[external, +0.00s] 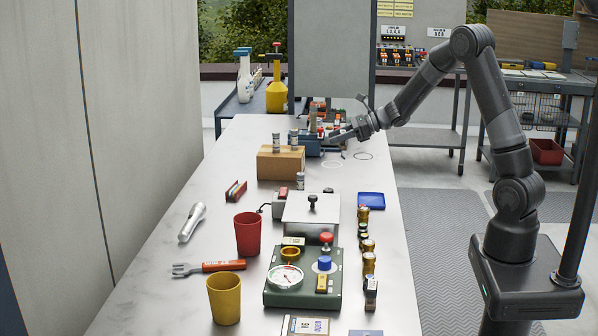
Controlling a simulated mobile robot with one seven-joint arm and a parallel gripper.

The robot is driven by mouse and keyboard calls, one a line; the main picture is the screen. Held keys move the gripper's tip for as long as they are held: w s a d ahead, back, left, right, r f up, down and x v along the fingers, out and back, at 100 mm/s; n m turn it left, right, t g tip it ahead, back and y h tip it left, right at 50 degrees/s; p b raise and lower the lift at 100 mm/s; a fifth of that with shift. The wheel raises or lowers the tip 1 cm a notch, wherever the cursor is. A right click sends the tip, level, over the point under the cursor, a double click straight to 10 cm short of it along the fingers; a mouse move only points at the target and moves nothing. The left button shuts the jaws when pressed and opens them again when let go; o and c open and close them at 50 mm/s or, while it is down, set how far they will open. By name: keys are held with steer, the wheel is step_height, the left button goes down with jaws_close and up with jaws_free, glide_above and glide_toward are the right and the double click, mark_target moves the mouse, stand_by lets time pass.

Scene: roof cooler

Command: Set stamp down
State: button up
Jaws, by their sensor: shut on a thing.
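My gripper (338,138) is at the far part of the long white bench, reaching in from the right, low over or beside a blue box-like holder (310,148). It is shut on the stamp, which is too small and too covered at this distance to make out. I cannot tell whether the stamp touches the bench.
A cardboard box (281,163) with small cans stands left of my gripper. A grey upright panel (331,45) stands behind.

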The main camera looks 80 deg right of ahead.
steer(key=w+a+n+g+y, duration=0.2)
steer(key=w+a+n+y, duration=0.2)
steer(key=w+a, duration=0.7)
steer(key=w+a+n+g+y, duration=0.2)
steer(key=w+a+n+y, duration=0.35)
steer(key=w, duration=0.85)
steer(key=shift+m+h, duration=0.75)
steer(key=shift+m, duration=0.1)
steer(key=x, duration=0.4)
steer(key=s+f+x, duration=0.1)
steer(key=x, duration=0.8)
steer(key=shift+s+a+f, duration=0.25)
steer(key=shift+a+f, duration=0.4)
steer(key=shift+f, duration=1.95)
steer(key=shift+f, duration=0.15)
steer(key=o, duration=1.1)
steer(key=shift+c, duration=0.2)
